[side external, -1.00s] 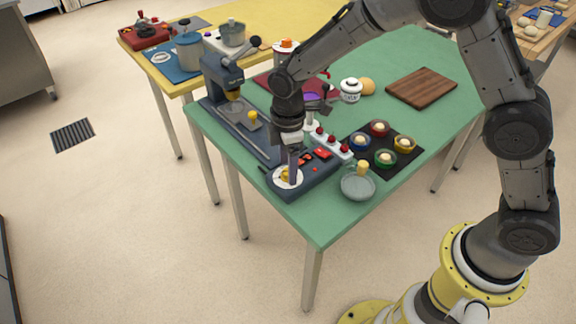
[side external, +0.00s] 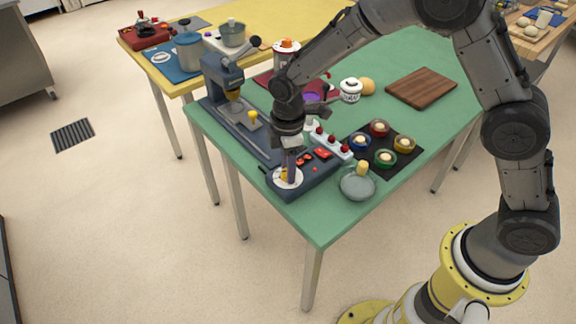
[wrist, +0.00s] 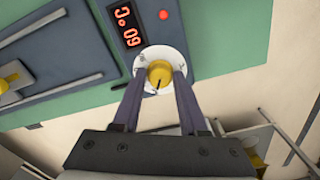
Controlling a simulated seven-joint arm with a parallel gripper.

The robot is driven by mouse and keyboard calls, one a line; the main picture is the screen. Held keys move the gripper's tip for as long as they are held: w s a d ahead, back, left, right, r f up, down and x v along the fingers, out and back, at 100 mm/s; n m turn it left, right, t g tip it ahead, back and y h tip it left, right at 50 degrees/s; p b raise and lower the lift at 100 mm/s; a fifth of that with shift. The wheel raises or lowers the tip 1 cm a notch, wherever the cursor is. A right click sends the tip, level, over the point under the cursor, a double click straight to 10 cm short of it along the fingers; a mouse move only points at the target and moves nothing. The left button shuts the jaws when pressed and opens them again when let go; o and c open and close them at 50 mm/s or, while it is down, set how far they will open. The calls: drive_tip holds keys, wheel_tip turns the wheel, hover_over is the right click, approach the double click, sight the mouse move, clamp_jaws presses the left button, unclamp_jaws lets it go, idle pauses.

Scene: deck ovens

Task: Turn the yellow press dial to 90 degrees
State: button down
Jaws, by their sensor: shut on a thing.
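The yellow press dial (wrist: 159,73) sits on a round white plate at the end of the dark blue press base (side external: 318,178). It has a dark pointer mark, and small ticks show on the plate. My gripper (wrist: 160,80) points down at the dial, with one finger on each side, shut on it. In the side view my gripper (side external: 288,176) hides much of the dial. A red digital display (wrist: 127,24) beside the dial appears to read 60 °C; it is seen sideways.
A round red light (wrist: 163,15) is near the display. The green table's front corner is near.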

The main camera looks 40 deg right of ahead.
drive_tip(key=shift+m, duration=0.3)
drive_tip(key=m, duration=1)
drive_tip(key=shift+m, duration=0.4)
drive_tip(key=m, duration=0.6)
drive_tip(key=shift+r, duration=0.1)
drive_tip(key=m, duration=0.6)
drive_tip(key=shift+c, duration=2.2)
unclamp_jaws()
